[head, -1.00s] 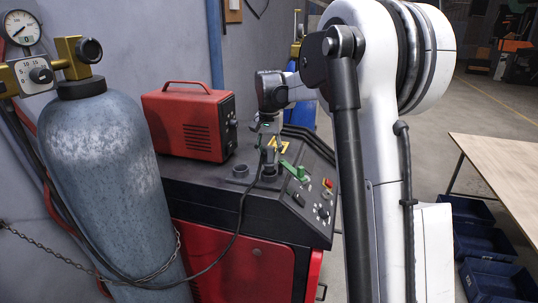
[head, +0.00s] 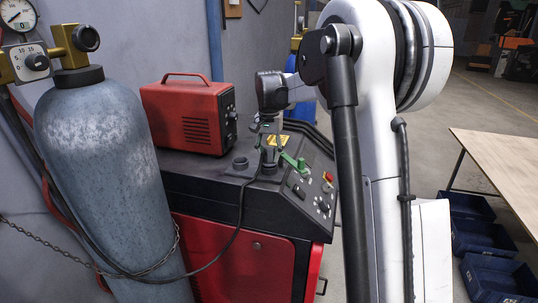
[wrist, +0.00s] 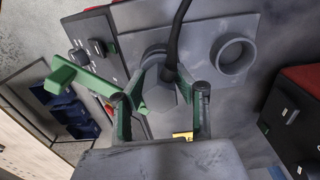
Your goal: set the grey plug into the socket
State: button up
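The grey plug (head: 268,158) stands on top of the machine, with a black cable running from it. In the wrist view the plug (wrist: 162,97) shows between the two fingers, with its cable rising past them. My gripper (head: 269,140) is above and around the plug, pointing down. In the wrist view my gripper (wrist: 166,72) has its green-padded fingers apart on either side of the plug, and I see no clear grip. The round grey socket (head: 240,162) is just left of the plug. In the wrist view the socket (wrist: 233,54) is an empty ring at upper right.
A red box (head: 188,117) with a handle stands behind the socket. A green lever (head: 300,163) and control knobs (head: 299,191) are right of the plug. A gas cylinder (head: 105,170) stands at left. A wooden table (head: 500,165) and blue bins (head: 483,238) are at right.

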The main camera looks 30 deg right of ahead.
jog(key=o, duration=0.5)
jog(key=shift+o, duration=0.2)
notch_tip(320, 180, up, 12)
dwell(0.4)
jog(key=shift+s+a, duration=0.3)
jog(key=shift+a, duration=0.05)
jog(key=s+a+f+n+t+b, duration=0.25)
jog(key=s+a, duration=0.55)
jog(key=s, duration=0.4)
jog(key=s+a+f+n+t+b, duration=0.1)
jog(key=s+a+f+n+t, duration=0.25)
jog(key=s+a, duration=0.65)
jog(key=s+a+f+n+t+b, duration=0.1)
jog(key=s+f+n, duration=0.2)
jog(key=s+f, duration=0.6)
jog(key=shift+s+a+f+b, duration=0.25)
jog(key=shift+s+f+b, duration=0.1)
jog(key=shift+s, duration=0.65)
